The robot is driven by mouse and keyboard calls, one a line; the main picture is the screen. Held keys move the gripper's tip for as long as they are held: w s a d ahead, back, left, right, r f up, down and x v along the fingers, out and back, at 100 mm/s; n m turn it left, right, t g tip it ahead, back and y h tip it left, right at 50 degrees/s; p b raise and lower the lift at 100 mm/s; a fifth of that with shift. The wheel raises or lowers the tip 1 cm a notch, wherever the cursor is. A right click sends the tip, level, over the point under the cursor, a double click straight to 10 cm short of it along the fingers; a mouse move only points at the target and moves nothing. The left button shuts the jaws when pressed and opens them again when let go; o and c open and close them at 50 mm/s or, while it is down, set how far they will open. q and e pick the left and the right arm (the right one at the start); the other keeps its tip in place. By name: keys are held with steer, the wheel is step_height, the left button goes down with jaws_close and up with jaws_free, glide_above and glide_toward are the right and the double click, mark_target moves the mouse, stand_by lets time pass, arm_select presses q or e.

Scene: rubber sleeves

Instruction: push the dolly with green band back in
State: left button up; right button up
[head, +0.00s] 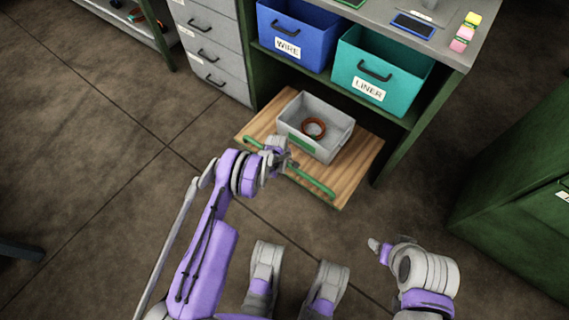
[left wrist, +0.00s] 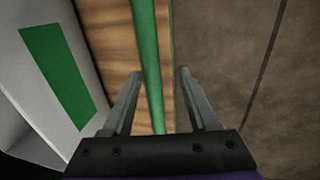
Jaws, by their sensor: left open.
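The dolly (head: 355,181) is a flat wooden board pulled out from the bottom of the bench, with a green bar (head: 311,183) along its front edge. A grey bin (head: 318,148) with a green label stands on it and holds a reddish-brown ring (head: 313,128). My left gripper (head: 287,160) is at the front edge of the board, over the green bar. In the left wrist view the open fingers (left wrist: 157,95) stand on either side of the green bar (left wrist: 148,60). Contact cannot be told. My right gripper (head: 374,245) is over the floor at the right, its jaws unclear.
A blue WIRE bin (head: 290,48) and a teal LINER bin (head: 352,88) sit on the shelf above the board. Grey drawers (head: 215,60) are to the left, a green cabinet (head: 520,200) to the right. Floor in front is clear.

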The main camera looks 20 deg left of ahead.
arm_select(q)
step_height(320, 180, up, 10)
steer(key=p, duration=0.2)
steer(key=f, duration=0.3)
steer(key=f+b, duration=0.1)
steer(key=f, duration=0.3)
steer(key=w+f+b, duration=0.1)
steer(key=f, duration=0.2)
steer(key=shift+d+f, duration=0.2)
steer(key=shift+f, duration=0.15)
arm_select(e)
steer(key=shift+w, duration=0.35)
arm_select(q)
jaws_close()
stand_by(0.3)
